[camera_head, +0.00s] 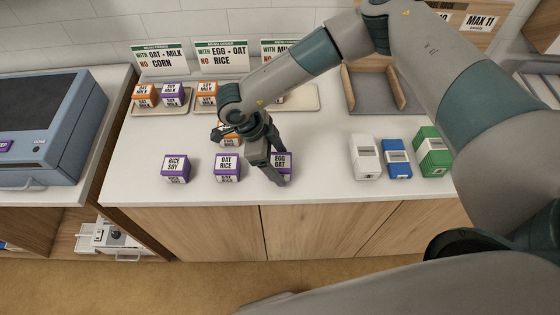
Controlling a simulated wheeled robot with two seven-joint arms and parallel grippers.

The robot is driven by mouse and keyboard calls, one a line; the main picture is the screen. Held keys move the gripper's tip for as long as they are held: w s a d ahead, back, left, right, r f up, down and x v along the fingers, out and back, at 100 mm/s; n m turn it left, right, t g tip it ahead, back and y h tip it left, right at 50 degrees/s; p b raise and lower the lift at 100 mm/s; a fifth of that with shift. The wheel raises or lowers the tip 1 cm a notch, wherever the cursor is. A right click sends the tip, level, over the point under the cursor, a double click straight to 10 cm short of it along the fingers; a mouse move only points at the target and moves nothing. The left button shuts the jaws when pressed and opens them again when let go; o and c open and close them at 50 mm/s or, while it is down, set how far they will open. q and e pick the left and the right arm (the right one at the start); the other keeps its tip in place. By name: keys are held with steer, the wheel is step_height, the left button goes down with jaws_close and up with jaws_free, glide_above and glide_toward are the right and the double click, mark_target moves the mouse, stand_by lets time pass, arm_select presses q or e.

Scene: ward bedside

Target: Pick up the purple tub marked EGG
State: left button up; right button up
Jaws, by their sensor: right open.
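The purple tub marked EGG OAT (288,161) stands near the front of the white counter, rightmost in a row of three purple-banded tubs. My right gripper (281,169) reaches down to it with open fingers, and one finger covers its left part. I cannot tell whether the fingers touch it. The tub marked OAT RICE (227,168) stands just left of the gripper, and the tub marked RICE SOY (176,168) stands farther left. My left gripper is out of view.
An orange-marked tub (228,140) is partly hidden behind my gripper. A tray (146,111) with tubs and several signs (222,56) stand at the back. White (366,158), blue (398,158) and green (434,158) boxes stand right. The counter between them and the EGG tub is clear.

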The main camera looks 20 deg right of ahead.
steer(key=shift+d+f, duration=0.2)
steer(key=shift+f, duration=0.3)
steer(key=c, duration=1.3)
steer(key=shift+o, duration=0.2)
steer(key=shift+r, duration=0.1)
